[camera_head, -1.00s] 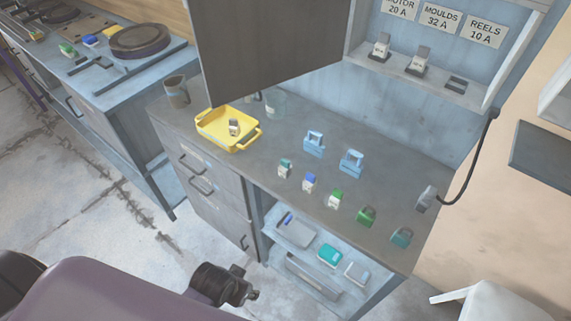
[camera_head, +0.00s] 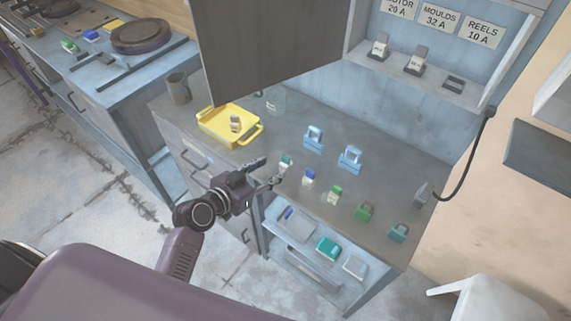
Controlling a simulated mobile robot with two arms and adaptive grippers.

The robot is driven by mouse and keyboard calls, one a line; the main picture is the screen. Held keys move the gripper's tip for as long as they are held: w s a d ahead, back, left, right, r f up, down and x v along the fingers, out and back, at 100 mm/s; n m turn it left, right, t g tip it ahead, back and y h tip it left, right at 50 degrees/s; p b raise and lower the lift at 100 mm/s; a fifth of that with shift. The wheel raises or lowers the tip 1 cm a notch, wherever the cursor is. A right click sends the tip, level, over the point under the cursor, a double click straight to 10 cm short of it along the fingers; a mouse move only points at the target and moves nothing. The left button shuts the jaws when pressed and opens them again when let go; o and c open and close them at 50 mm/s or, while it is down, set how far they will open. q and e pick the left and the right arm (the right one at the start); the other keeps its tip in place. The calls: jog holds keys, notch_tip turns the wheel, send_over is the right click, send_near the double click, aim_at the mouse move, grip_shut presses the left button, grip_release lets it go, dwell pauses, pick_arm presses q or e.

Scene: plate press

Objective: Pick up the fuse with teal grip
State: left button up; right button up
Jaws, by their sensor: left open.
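The fuse with the teal grip (camera_head: 286,161) stands upright on the grey worktop, a small white body with a teal top, left of the similar fuses. My left gripper (camera_head: 272,170) is open and comes in from the front left, its fingers apart just left of this fuse. One finger reaches over the counter edge and the other shows near the fuse's base; I cannot tell whether it touches. The lower part of the fuse is partly hidden by the fingers. My right gripper is not in view.
A blue-grip fuse (camera_head: 309,178) and a green-grip fuse (camera_head: 334,193) stand to the right. Behind are two light blue objects (camera_head: 314,138). A yellow tray (camera_head: 228,140) holding a fuse lies left. Green (camera_head: 364,212) and teal (camera_head: 398,233) padlock-like items stand front right.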

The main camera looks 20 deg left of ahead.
aim_at(284, 163)
pick_arm(q)
jog(key=shift+p+x, duration=0.35)
jog(key=shift+x, duration=1.15)
jog(key=x, duration=0.1)
jog(key=p+x, duration=0.1)
jog(key=x, duration=0.1)
jog(key=shift+w+d+f, duration=0.15)
jog(key=shift+d+f, duration=0.05)
jog(key=shift+d, duration=0.25)
jog(key=shift+w+d+f, duration=0.1)
jog(key=shift+w+f, duration=0.15)
jog(key=shift+w, duration=0.1)
jog(key=shift+c, duration=0.4)
grip_shut()
jog(key=shift+r, duration=0.1)
